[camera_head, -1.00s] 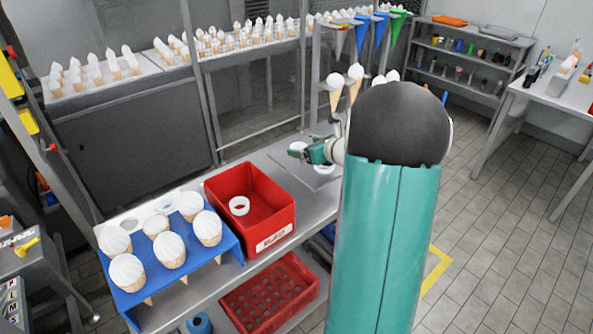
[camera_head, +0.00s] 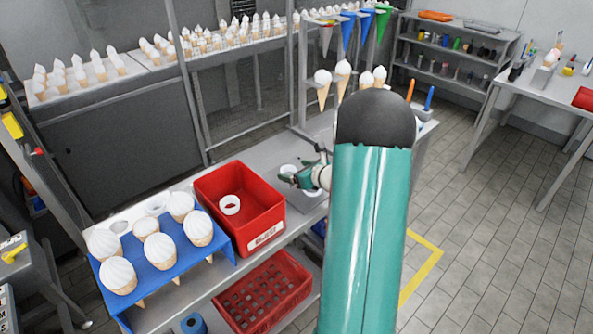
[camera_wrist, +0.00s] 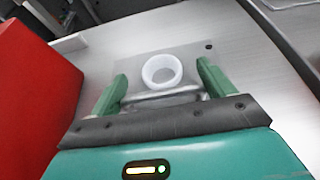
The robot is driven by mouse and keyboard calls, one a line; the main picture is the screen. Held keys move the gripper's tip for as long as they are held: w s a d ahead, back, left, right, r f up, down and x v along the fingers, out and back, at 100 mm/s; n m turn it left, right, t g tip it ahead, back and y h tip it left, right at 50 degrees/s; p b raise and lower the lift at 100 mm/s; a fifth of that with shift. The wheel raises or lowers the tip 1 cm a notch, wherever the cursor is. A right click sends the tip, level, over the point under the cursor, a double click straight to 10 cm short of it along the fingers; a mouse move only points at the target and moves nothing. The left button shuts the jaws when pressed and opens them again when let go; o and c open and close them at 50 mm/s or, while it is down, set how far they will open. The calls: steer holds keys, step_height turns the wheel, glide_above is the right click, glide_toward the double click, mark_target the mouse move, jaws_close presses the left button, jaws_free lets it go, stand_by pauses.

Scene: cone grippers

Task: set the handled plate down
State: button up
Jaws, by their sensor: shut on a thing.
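The handled plate (camera_wrist: 128,65) is a flat grey sheet with a small dark hole near its far right corner. A white ring (camera_wrist: 162,71) sits on it; the ring also shows in the head view (camera_head: 288,170). My gripper (camera_wrist: 161,88) has its two green fingers on either side of the plate's grey handle (camera_wrist: 160,98) and is shut on it. In the head view my gripper (camera_head: 288,178) is over the metal counter, right of the red bin. Whether the plate touches the counter is unclear.
The red bin (camera_head: 262,222), with another white ring (camera_head: 230,204) inside, stands close left of my gripper. A blue rack (camera_head: 215,258) of ice-cream cones is further left. A stand with cones (camera_head: 323,82) is behind. Bare counter (camera_wrist: 240,50) lies beyond the plate.

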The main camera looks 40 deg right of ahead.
steer(key=shift+w, duration=0.1)
steer(key=o, duration=1.6)
steer(key=shift+c, duration=0.2)
steer(key=shift+r, duration=0.1)
steer(key=v, duration=1.2)
